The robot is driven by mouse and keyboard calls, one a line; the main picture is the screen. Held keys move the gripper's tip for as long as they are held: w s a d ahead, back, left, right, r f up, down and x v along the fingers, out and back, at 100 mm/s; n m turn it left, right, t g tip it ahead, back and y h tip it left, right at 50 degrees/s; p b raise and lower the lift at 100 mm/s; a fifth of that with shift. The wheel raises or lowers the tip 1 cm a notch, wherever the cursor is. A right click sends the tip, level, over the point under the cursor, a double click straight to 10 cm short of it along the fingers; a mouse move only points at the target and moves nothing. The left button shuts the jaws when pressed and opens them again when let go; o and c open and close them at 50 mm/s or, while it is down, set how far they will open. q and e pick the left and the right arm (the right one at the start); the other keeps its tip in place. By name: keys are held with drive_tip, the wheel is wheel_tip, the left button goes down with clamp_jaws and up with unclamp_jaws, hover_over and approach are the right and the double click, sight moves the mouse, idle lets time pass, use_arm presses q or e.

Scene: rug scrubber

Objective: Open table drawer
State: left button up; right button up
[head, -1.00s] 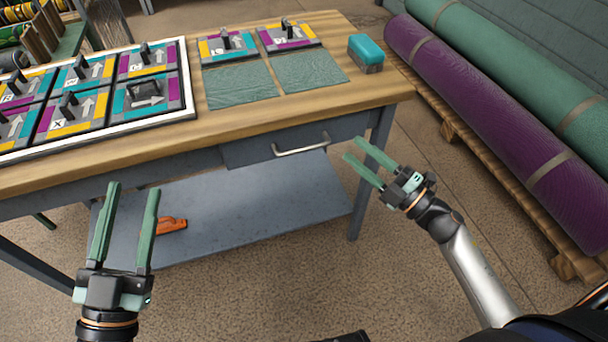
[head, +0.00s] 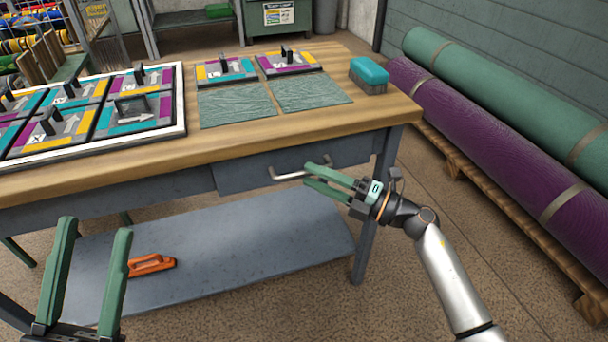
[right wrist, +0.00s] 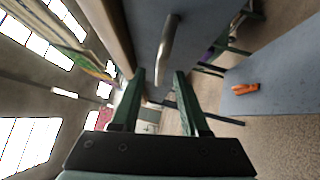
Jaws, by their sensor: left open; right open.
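The table drawer (head: 234,176) is a grey front under the wooden table top, and it looks shut. Its silver bar handle (head: 290,176) shows in the head view, its right part close to my right fingertips. My right gripper (head: 306,175) is open at the handle's right side. In the right wrist view the handle (right wrist: 168,40) stands ahead of and between the open fingers (right wrist: 157,75); I cannot tell whether they touch it. My left gripper (head: 96,225) is open and empty at the lower left, in front of the table.
The table top (head: 310,122) carries patterned tiles, green mats (head: 238,105) and a teal brush (head: 369,75). An orange tool (head: 150,264) lies on the lower shelf (head: 240,245). Rolled rugs (head: 480,145) lie on a pallet at the right. A table leg (head: 366,235) stands below my right gripper.

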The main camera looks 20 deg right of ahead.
sight(304, 172)
drive_tip(key=shift+x, duration=1.55)
clamp_jaws()
